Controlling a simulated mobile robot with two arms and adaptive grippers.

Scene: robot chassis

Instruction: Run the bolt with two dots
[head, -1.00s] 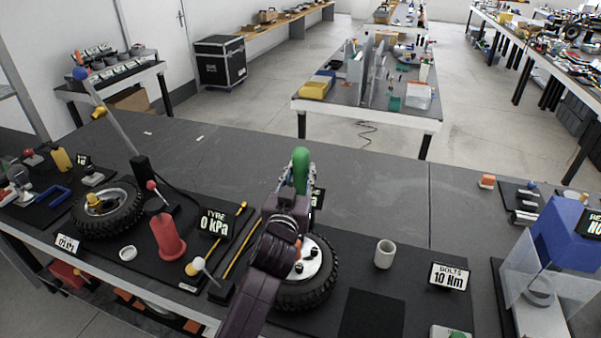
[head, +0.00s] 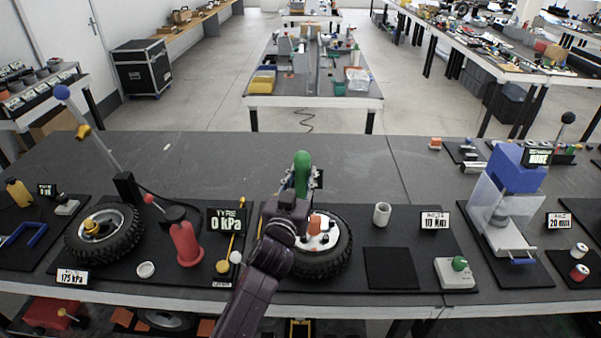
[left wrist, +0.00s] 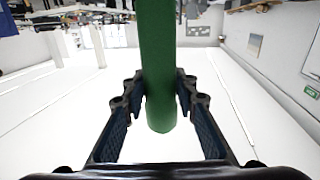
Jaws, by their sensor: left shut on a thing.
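My left gripper (head: 301,182) is shut on a green rounded bar or handle (head: 302,162), held upright just behind the right-hand wheel. In the left wrist view the green handle (left wrist: 158,60) stands between the two fingers (left wrist: 160,95). The right-hand wheel (head: 330,262) lies flat on a dark mat, with a pale hub, dark bolt spots and an orange-red piece (head: 315,225) on the hub. My left arm covers the wheel's left side. The dots on the bolts are too small to make out. My right gripper is not in view.
A "BOLTS 10 Nm" sign (head: 435,221), a pale cup (head: 382,215), a black square pad (head: 390,267) and a green-button box (head: 459,272) stand right of the wheel. A red pump-like body (head: 186,246) and another wheel (head: 104,234) lie left.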

